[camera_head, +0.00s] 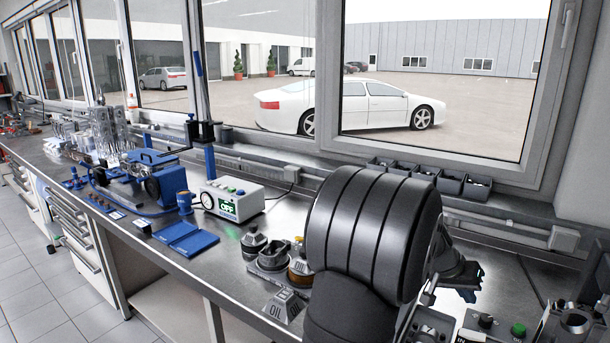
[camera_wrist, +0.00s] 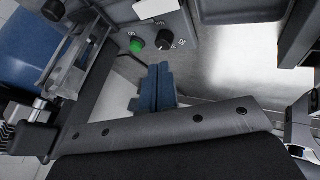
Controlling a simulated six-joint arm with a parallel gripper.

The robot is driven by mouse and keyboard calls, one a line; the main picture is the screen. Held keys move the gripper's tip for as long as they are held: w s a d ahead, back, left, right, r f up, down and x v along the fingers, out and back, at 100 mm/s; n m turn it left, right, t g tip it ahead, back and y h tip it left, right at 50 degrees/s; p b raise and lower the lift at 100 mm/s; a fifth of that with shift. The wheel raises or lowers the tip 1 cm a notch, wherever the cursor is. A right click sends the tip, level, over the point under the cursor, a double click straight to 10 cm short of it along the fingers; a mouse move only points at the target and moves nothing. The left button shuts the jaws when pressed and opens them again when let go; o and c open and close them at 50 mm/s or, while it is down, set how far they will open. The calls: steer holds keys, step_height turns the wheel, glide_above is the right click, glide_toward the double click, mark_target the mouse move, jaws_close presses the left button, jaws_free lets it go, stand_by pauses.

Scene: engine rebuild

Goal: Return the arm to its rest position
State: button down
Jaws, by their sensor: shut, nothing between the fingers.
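My gripper (camera_wrist: 160,70) shows in the wrist view as two blue fingers side by side, shut with nothing between them. They point toward a grey control box (camera_wrist: 155,20) with a green button and a black knob. In the head view, my dark arm fills the right middle of the picture. My gripper (camera_head: 467,293) shows only partly there, behind and right of the arm, above the right part of the metal workbench (camera_head: 340,190). The arm hides much of the bench behind it.
Oil containers (camera_head: 287,304) stand just left of my arm. Small dark bins (camera_head: 450,183) line the window. A green-button box (camera_head: 490,325) sits at the lower right.

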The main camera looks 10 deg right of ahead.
steer(key=s+v, duration=0.1)
steer(key=v, duration=0.8)
steer(key=s+d+r+m+y, duration=0.3)
steer(key=d+r+m+y, duration=0.1)
steer(key=d, duration=0.5)
steer(key=shift+s+m+y, duration=0.4)
steer(key=shift+m+y, duration=0.5)
steer(key=shift+m, duration=0.5)
